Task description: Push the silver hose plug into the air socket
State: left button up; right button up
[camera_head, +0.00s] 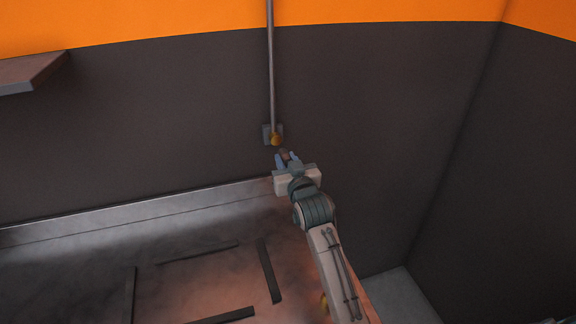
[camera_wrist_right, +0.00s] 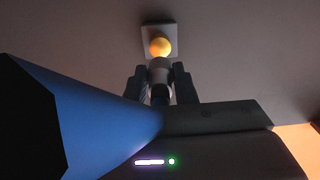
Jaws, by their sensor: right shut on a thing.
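The air socket (camera_head: 276,140) is a small brass fitting at the foot of a vertical pipe on the dark wall. In the right wrist view the socket (camera_wrist_right: 160,47) shows as a round yellow end on a pale square plate. My right gripper (camera_head: 287,156) is just below and right of it. It is shut on the silver hose plug (camera_wrist_right: 160,72), which points at the socket. The plug's tip lines up with the socket's lower edge in that view; I cannot tell whether they touch. My left gripper is not in view.
A large blue shape (camera_wrist_right: 90,120) fills the left of the wrist view. A metal bench (camera_head: 200,270) with dark strips lies below the wall. A shelf (camera_head: 30,72) juts out at upper left. The wall around the socket is clear.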

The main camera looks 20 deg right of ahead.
jog(key=shift+w+d+b, duration=0.15)
jog(key=shift+w+b, duration=0.75)
jog(key=shift+w, duration=1.35)
jog(key=shift+p, duration=0.8)
jog(key=shift+w, duration=0.55)
dwell(0.7)
jog(key=o, duration=1)
jog(key=s+b, duration=0.1)
jog(key=s, duration=0.2)
jog(key=s+b, duration=0.1)
jog(key=s, duration=0.3)
jog(key=s+b, duration=0.1)
jog(key=s, duration=0.2)
jog(key=shift+s+a+b, duration=0.3)
jog(key=shift+s, duration=0.1)
